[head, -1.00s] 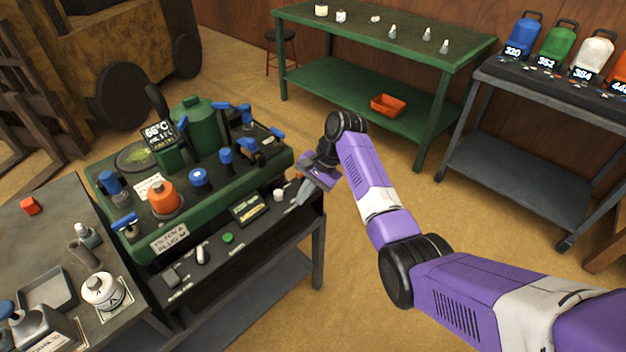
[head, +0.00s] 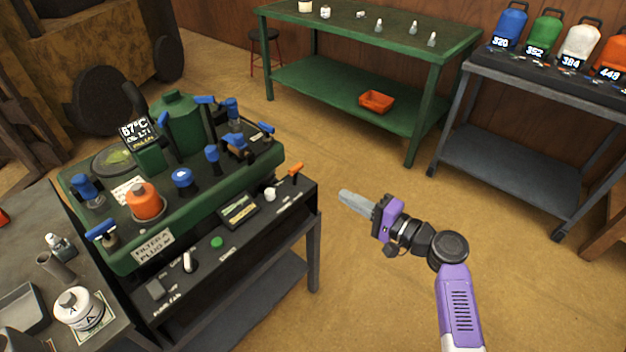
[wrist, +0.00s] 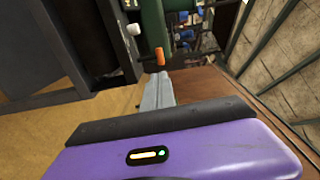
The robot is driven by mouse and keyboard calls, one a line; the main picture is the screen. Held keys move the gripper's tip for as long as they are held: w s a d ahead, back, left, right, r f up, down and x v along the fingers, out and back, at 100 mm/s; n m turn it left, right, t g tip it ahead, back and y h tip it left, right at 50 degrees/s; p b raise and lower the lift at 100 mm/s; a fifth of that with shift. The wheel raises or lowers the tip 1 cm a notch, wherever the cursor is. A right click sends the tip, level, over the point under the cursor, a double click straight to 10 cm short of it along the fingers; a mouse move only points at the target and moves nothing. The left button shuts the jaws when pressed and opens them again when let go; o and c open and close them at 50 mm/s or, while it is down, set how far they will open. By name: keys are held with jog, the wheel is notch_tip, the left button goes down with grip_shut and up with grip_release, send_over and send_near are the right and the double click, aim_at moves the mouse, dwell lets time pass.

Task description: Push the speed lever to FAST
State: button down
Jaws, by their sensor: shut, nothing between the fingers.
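An orange-handled lever (head: 295,169) stands at the right end of the black control panel (head: 203,269) on the front of the green machine. It seems to be the speed lever; the lettering by it is too small to read. It also shows in the wrist view (wrist: 160,54), just beyond the fingertips. My gripper (head: 346,196) is shut and empty, off to the right of the panel over the floor. Its grey fingers (wrist: 160,86) point toward the panel, with a visible gap in the head view.
The panel also carries a white knob (head: 269,194), a small display (head: 239,210), a green button (head: 217,242) and a white-tipped lever (head: 190,261). The green machine (head: 128,258) has an orange cap (head: 144,202) and several blue handles. Open floor lies right of the cart.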

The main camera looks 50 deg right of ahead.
aim_at(298, 169)
jog(key=w, duration=0.4)
jog(key=w+p, duration=0.1)
jog(key=w, duration=0.9)
jog(key=shift+a+f, duration=0.25)
jog(key=shift+f, duration=0.15)
jog(key=shift+r+p, duration=0.2)
jog(key=shift+p, duration=0.25)
